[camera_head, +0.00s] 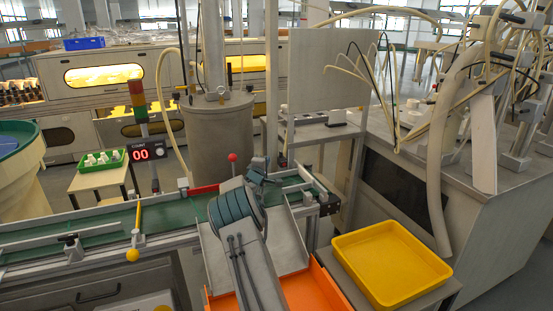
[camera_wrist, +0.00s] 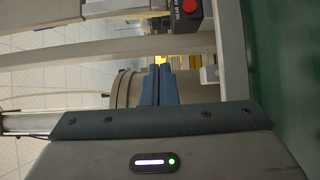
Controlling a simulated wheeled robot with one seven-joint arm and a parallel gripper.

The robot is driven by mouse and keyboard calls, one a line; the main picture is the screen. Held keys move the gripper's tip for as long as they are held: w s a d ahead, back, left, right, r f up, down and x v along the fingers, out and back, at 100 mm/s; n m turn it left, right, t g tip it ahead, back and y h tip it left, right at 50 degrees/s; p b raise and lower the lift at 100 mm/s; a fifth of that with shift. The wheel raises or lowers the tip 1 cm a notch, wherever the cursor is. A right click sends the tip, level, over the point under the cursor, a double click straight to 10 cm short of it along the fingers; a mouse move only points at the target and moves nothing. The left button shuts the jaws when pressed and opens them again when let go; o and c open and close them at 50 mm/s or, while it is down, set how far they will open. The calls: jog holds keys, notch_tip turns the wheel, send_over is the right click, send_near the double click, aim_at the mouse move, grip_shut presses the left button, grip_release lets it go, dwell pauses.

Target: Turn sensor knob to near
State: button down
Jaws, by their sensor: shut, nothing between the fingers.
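In the wrist view, a red round knob (camera_wrist: 190,6) sits on a dark box (camera_wrist: 187,20) with small white lettering, at the top edge and partly cut off. Which way the knob is turned cannot be read. My gripper (camera_wrist: 160,68) shows there as two blue-grey fingers side by side, shut and empty. The fingertips are apart from the knob, below and left of it in that picture. In the head view, my gripper (camera_head: 261,168) is over the green conveyor belt (camera_head: 100,224), near its back rail. I cannot make out the knob for sure in the head view.
A red-ball lever (camera_head: 233,157) stands behind my arm. A yellow-ball lever (camera_head: 132,255) is at the belt's front. A counter (camera_head: 141,153) reads 00 beneath a stack light. A yellow tray (camera_head: 389,262) and an orange bin (camera_head: 318,288) are at front right. A grey drum (camera_head: 218,130) stands behind the belt.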

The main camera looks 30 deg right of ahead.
aim_at(281, 154)
jog(key=shift+x, duration=0.9)
jog(key=shift+s+d, duration=0.1)
jog(key=shift+d, duration=1.95)
